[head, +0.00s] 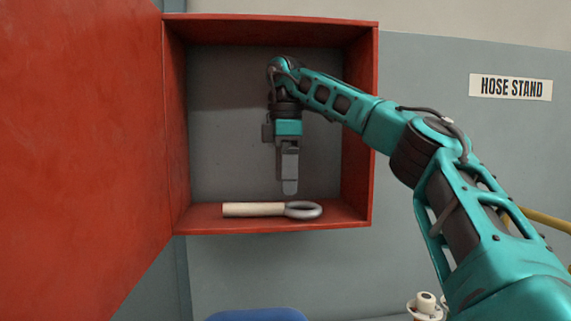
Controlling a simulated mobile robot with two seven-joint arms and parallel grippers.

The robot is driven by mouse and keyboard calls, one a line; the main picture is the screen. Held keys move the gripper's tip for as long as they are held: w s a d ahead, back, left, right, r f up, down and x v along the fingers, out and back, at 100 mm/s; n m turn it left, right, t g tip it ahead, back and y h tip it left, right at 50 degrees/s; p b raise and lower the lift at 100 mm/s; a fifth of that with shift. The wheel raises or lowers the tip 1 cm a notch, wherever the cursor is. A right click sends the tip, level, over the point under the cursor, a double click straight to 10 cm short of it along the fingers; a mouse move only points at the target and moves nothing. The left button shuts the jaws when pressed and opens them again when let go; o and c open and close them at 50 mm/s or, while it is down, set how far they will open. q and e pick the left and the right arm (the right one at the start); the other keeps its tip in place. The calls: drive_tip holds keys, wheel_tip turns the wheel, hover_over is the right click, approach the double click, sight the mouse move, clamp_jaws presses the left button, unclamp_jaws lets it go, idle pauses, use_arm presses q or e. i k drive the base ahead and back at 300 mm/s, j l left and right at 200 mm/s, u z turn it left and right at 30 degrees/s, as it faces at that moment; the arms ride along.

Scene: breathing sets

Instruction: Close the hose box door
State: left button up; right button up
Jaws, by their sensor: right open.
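The red hose box (358,130) is fixed on the wall, with its front open and a grey inside. Its red door (80,140) stands wide open on the left, hinged at the box's left side. My right gripper (290,188) points down in front of or inside the box opening, above the box floor. It is seen edge-on, open, and no object shows in it. Below it, a tool with a cream handle (252,210) and a grey metal ring lies on the box floor. My left gripper is not in view.
A "HOSE STAND" sign (510,87) is on the grey wall at right. A blue object (257,315) shows at the bottom edge. A cream fitting (426,304) and a yellow bar (545,220) are at lower right, partly behind my right arm.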

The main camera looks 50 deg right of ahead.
sight(84, 209)
drive_tip(key=k+j, duration=0.2)
drive_tip(key=k, duration=0.3)
drive_tip(key=k+j, duration=0.25)
drive_tip(key=k, duration=0.2)
